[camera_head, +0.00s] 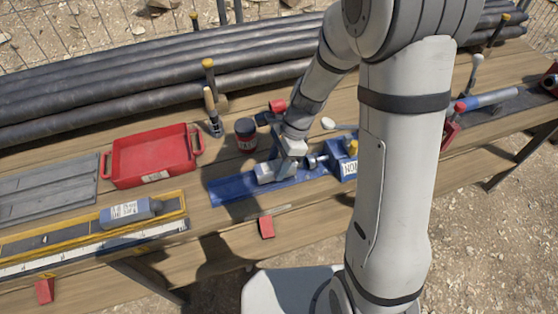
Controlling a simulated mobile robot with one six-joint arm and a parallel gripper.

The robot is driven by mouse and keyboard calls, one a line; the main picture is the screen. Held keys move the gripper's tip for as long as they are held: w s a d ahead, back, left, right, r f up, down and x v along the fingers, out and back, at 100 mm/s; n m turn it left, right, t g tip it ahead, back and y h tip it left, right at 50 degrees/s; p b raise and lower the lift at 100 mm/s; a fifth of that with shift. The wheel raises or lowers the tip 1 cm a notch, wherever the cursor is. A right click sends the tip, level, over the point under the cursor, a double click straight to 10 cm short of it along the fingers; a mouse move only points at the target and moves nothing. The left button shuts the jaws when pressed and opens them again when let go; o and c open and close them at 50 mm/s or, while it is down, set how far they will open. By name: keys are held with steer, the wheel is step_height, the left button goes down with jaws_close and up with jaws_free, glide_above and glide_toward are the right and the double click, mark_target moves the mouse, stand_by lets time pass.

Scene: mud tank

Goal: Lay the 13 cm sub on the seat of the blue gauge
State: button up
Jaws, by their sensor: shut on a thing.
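The blue gauge (232,191) lies near the middle of the bench, a long blue seat with a block marked "NO" (348,171) at its right end. My gripper (284,167) is down over the seat and shut on a short grey sub (265,173) with a pale label. The sub lies along the seat's length, at or just above its surface; I cannot tell if it touches. My fingers hide part of it, and its length marking is not readable. My arm hides the gauge's far right side.
Another grey labelled sub (130,211) lies on a yellow-edged measuring board (60,243) at the left. A blue cylinder (490,100) lies at the right. Black pipes (110,95) line the back.

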steer(key=shift+f, duration=0.25)
steer(key=o, duration=1.8)
step_height(320, 180, up, 7)
steer(key=p, duration=0.6)
steer(key=shift+s+r, duration=0.1)
